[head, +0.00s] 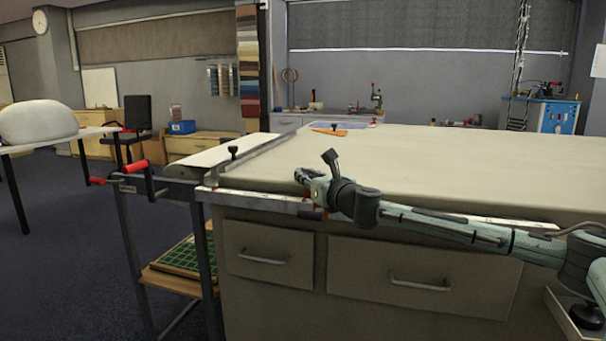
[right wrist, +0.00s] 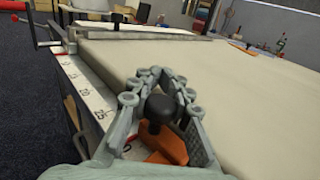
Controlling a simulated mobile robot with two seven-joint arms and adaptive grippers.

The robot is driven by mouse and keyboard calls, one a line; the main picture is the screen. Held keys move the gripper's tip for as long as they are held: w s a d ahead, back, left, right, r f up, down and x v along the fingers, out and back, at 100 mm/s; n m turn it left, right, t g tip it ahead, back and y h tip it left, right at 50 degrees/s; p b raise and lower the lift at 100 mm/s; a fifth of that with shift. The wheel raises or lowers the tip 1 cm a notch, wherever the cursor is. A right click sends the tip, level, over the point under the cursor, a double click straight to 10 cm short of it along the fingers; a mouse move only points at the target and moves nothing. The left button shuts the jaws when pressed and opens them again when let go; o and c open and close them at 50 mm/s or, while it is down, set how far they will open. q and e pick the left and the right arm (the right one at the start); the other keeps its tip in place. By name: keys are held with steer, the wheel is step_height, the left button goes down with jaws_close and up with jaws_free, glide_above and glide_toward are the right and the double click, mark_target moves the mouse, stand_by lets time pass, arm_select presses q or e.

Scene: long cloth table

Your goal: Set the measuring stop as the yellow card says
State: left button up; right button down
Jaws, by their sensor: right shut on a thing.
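My right gripper (head: 304,177) is at the table's front edge, over the white scale strip (head: 262,199). In the right wrist view its fingers (right wrist: 155,76) close around the black knob (right wrist: 159,108) of an orange measuring stop (right wrist: 166,146). The stop sits at the scale (right wrist: 88,96), close to the mark 25; its exact reading is hidden by the fingers. In the head view the gripper hides the stop. I cannot make out a yellow card in either view. My left gripper is not in view.
A metal bar (head: 262,154) with a black knob crosses the table's left end. An orange piece (head: 328,132) lies at the table's far side. A red-handled crank (head: 134,167) stands out at the left. The cloth tabletop (head: 450,165) is mostly clear.

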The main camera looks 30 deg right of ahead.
steer(key=c, duration=1.4)
jaws_free()
steer(key=shift+s+d, duration=0.25)
steer(key=shift+c, duration=0.2)
steer(key=shift+a, duration=0.1)
steer(key=s+a, duration=0.1)
steer(key=s, duration=1.1)
